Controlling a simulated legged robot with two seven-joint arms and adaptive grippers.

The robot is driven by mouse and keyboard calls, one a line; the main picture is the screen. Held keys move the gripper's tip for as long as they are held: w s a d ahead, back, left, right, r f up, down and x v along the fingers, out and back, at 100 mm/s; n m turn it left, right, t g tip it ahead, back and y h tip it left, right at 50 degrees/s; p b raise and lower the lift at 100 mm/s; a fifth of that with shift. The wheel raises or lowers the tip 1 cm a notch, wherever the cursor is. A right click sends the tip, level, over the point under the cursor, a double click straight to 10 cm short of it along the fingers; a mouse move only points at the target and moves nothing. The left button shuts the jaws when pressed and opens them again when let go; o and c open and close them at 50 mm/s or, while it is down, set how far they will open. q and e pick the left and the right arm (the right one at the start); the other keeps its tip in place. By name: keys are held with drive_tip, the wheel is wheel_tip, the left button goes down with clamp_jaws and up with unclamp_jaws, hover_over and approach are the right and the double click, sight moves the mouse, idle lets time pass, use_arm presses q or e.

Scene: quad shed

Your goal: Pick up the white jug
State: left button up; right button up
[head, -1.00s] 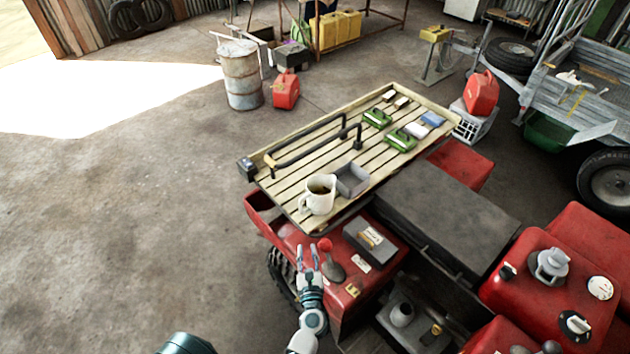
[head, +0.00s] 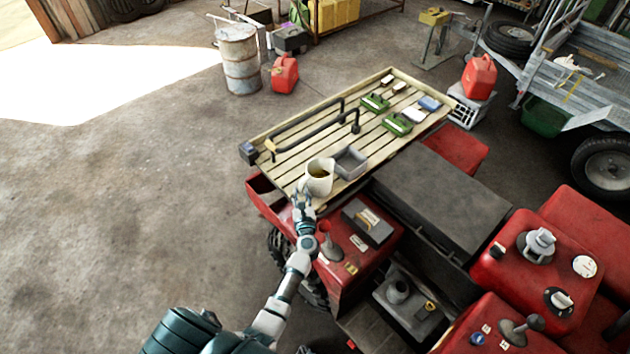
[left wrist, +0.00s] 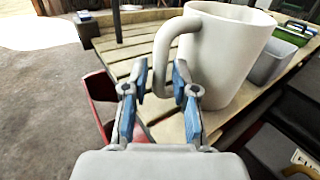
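The white jug (head: 320,177) stands upright on the near corner of a slatted wooden rack (head: 262,143). It also shows large in the left wrist view (left wrist: 228,58), with its handle (left wrist: 163,72) towards my gripper. My left gripper (head: 303,194) is right at the near side of the jug. In the left wrist view the left gripper (left wrist: 160,80) is open, its two fingers on either side of the lower handle. I cannot tell whether a finger touches it. My right gripper is not in view.
A grey tray (head: 348,163) sits right beside the jug on the rack. A black bar (head: 310,136) and green boxes (head: 397,125) lie farther along. Below are red bodywork (head: 375,257), a grey box (head: 367,221) and a funnel (head: 329,247). Open floor is at the left.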

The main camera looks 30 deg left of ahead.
use_arm(q)
drive_tip(key=shift+w+a+f, duration=0.1)
drive_tip(key=shift+w+a, duration=0.1)
drive_tip(key=shift+w, duration=0.55)
drive_tip(key=shift+s+a, duration=0.15)
drive_tip(key=shift+a, duration=0.05)
clamp_jaws()
drive_tip(key=shift+a, duration=0.1)
drive_tip(key=shift+r, duration=0.2)
